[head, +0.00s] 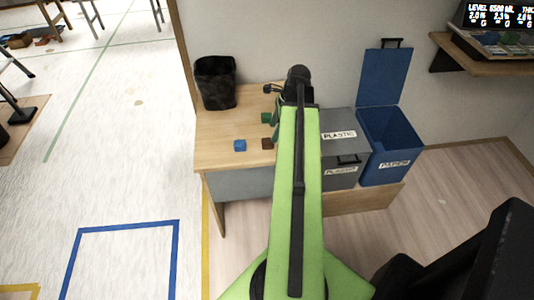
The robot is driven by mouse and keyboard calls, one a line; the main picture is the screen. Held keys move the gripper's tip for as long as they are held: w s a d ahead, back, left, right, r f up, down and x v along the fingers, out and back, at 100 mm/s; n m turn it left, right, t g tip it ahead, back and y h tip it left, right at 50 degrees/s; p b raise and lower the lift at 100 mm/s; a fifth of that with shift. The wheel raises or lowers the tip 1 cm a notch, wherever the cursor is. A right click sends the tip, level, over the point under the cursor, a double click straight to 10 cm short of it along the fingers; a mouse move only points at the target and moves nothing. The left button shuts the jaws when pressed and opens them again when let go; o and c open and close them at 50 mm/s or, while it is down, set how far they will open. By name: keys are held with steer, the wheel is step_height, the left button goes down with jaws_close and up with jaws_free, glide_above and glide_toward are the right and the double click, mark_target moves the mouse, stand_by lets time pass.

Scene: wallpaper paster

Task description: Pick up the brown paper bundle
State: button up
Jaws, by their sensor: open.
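A small brown piece (267,144), which looks like the brown paper bundle, lies on the wooden table (222,155) near its front edge. It sits just left of my green arm, which may hide part of it. My gripper (275,122) hangs down beside the arm's far end, above the table and close to the brown piece. It is open, and I see nothing held in it. The arm hides much of the gripper, so its fingertips are not clear.
A blue block (240,145) lies left of the brown piece, and a green piece (265,117) behind it. A black bin (215,82) stands at the table's back left. A grey plastic box (339,125) and an open blue paper bin (390,150) stand right.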

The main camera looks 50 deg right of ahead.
mark_target(268, 141)
steer(key=shift+w+a+f, duration=0.1)
steer(key=shift+f, duration=0.55)
steer(key=shift+r, duration=0.15)
steer(key=b+x, duration=0.5)
steer(key=shift+w+a, duration=0.1)
steer(key=shift+w, duration=0.1)
steer(key=shift+c, duration=0.4)
jaws_close()
